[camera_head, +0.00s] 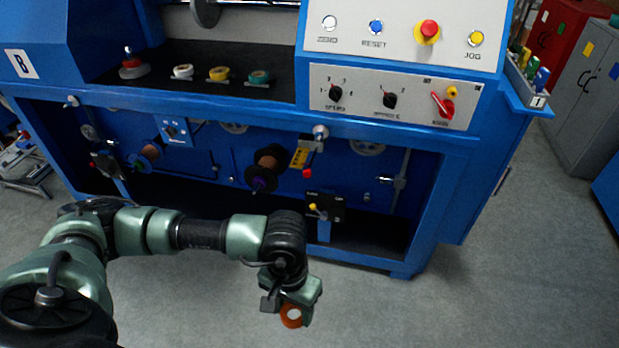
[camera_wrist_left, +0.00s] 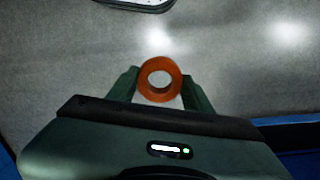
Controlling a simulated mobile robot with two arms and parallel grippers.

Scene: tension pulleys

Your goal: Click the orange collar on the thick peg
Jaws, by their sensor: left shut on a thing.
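The orange collar (camera_wrist_left: 145,82) is a ring with a round hole. My left gripper (camera_wrist_left: 160,88) is shut on it, with one green finger on each side. In the head view the collar (camera_head: 284,320) shows at the lower end of my left gripper (camera_head: 294,308), above the grey floor and in front of the blue machine (camera_head: 460,190). A brown spool (camera_head: 268,163) with a purple-tipped peg (camera_head: 258,186) sticks out of the machine's lower front, up and left of the gripper, well apart. I cannot tell whether this is the thick peg. My right gripper is out of view.
A smaller brown spool (camera_head: 149,152) sits further left on the machine. A black plate with a yellow knob (camera_head: 314,208) is just above my left wrist. A shelf holds white, yellow and green rings (camera_head: 260,77). Open floor lies to the right.

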